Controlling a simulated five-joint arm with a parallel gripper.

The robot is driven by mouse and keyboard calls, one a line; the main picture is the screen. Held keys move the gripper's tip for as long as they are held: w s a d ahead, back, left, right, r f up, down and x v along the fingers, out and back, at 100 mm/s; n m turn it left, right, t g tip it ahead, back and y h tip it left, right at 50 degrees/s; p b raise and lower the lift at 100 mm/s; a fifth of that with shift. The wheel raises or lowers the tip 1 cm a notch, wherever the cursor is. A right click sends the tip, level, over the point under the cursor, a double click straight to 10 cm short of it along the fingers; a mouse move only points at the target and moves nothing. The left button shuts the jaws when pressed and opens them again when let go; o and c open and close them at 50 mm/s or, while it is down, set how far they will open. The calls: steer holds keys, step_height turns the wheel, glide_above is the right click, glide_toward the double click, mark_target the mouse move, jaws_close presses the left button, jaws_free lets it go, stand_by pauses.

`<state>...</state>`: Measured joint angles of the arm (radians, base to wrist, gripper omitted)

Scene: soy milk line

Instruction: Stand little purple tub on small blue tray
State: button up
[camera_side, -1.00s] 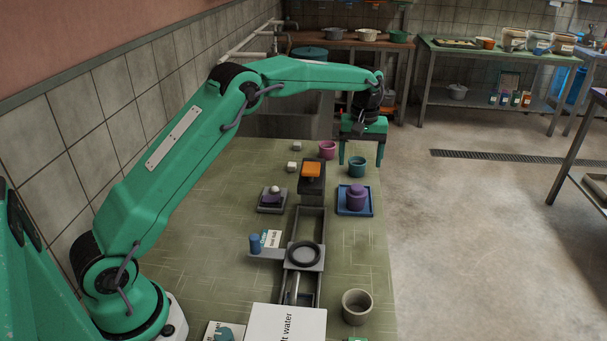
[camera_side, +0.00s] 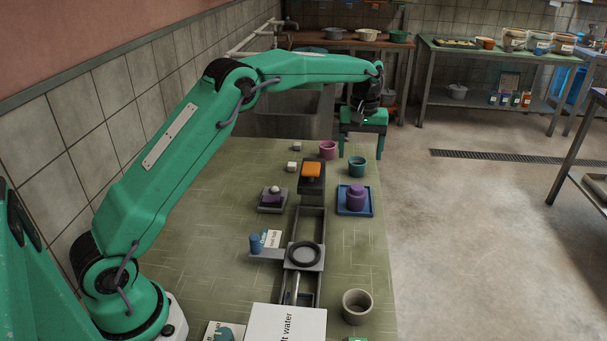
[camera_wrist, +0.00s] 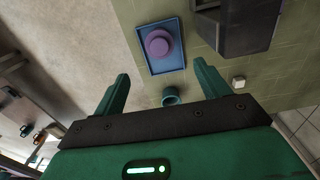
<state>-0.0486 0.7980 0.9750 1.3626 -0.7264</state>
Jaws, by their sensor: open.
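The little purple tub (camera_side: 356,196) stands upright on the small blue tray (camera_side: 369,211) at the right side of the green table. In the wrist view the tub (camera_wrist: 159,43) also sits within the edges of the tray (camera_wrist: 180,62). My gripper (camera_side: 361,153) is open and empty, its fingers pointing down above the far end of the table, beyond the tub and apart from it. In the wrist view the open fingers (camera_wrist: 164,84) have a teal cup (camera_wrist: 171,97) showing between them, lower down.
The teal cup (camera_side: 358,167) stands just behind the tray, near my gripper. A pink cup (camera_side: 327,150) stands farther back. A dark stand with an orange block (camera_side: 311,170) is left of the tray. A grey cup (camera_side: 357,306) stands at the front right.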

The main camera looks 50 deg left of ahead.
steer(key=s+d+r+m+t, duration=0.2)
steer(key=s+r+m+t, duration=0.15)
steer(key=s+r, duration=1.15)
steer(key=s+f+m+t, duration=0.1)
steer(key=s+f+m, duration=0.1)
steer(key=s, duration=0.9)
steer(key=s+f+m+t, duration=0.1)
steer(key=s+f+m, duration=0.2)
steer(key=s, duration=0.9)
steer(key=shift+d+f, duration=0.45)
steer(key=shift+f, duration=0.4)
